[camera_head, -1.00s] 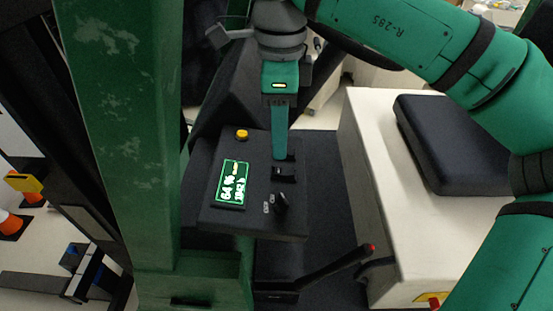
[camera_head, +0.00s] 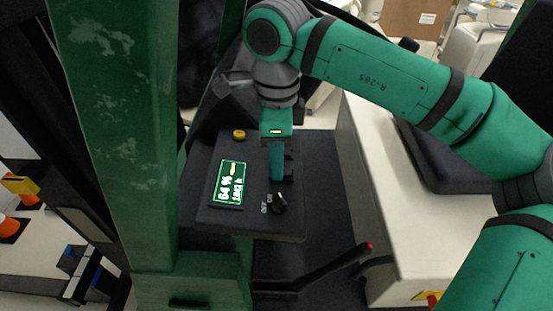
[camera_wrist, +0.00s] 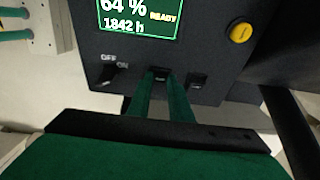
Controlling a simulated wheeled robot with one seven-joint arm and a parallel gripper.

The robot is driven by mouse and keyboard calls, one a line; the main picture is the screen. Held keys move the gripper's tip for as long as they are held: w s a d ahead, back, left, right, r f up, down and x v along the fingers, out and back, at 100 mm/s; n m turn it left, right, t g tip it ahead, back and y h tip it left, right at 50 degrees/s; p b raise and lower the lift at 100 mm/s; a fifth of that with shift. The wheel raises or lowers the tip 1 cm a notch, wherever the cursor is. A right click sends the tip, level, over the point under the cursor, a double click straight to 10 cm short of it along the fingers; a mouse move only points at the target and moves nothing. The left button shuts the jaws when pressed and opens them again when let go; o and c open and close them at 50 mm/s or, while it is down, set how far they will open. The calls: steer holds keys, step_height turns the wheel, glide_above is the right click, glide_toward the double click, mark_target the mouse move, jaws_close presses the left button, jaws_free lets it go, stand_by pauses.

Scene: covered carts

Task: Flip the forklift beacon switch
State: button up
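The forklift's dark console (camera_head: 240,218) carries a lit green display, a yellow button, a rotary OFF/ON switch and two small black rocker switches. No label reading beacon is visible. In the wrist view, one rocker (camera_wrist: 158,72) sits right at my fingertips, and the other rocker (camera_wrist: 198,82) is to its right. My gripper (camera_head: 276,180) points down at the console. Its two green fingers (camera_wrist: 161,85) show a narrow gap between them. I cannot tell whether they touch the rocker. In the head view the fingers partly hide the rockers.
The rotary switch (camera_wrist: 104,75) is close left of my fingers. The yellow button (camera_head: 239,135) is at the console's back left. A lever with a red tip (camera_head: 335,262) rises in front. A green mast post (camera_head: 120,130) stands left, and a white body with a dark seat right.

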steer(key=shift+d+r+y, duration=0.1)
steer(key=shift+d+y, duration=0.25)
steer(key=shift+y, duration=0.7)
steer(key=shift+d+y, duration=0.35)
steer(key=shift+y, duration=0.7)
jaws_close()
steer(key=o, duration=0.9)
jaws_free()
steer(key=shift+r, duration=0.1)
steer(key=v, duration=1)
steer(key=shift+d+r, duration=0.15)
steer(key=shift+r, duration=0.15)
